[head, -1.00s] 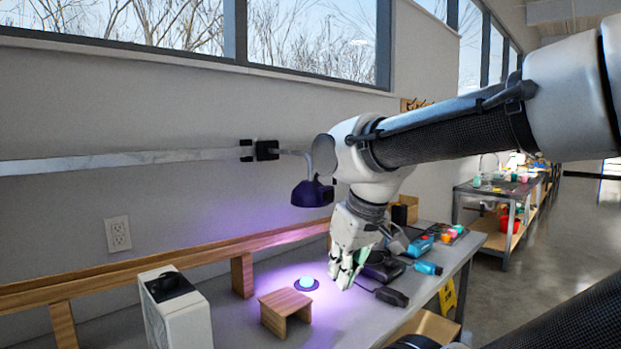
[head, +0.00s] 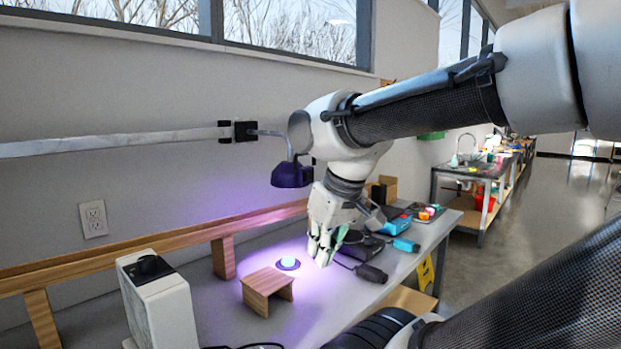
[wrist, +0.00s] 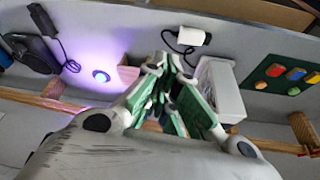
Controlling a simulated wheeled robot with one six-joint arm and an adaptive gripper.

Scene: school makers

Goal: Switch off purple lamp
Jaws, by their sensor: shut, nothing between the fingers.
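The purple lamp (head: 292,175) hangs from a wall arm over the workbench, lit and casting violet light on the top. A round button (head: 288,263) with a glowing pale-blue centre and dark rim sits on the bench below the lamp. The button also shows in the wrist view (wrist: 101,76), left of my gripper. My gripper (head: 322,260) is shut and empty, just right of the button in the head view and apart from it. In the wrist view its green-padded fingers (wrist: 168,66) are together. My arm passes close to the lamp in the picture.
A small wooden stand (head: 267,287) is beside the button. A white box with a black knob (head: 160,305) stands at the front left. A dark device (head: 362,246) and a black plug (head: 371,273) lie to the right. A wooden rail (head: 170,240) runs along the back.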

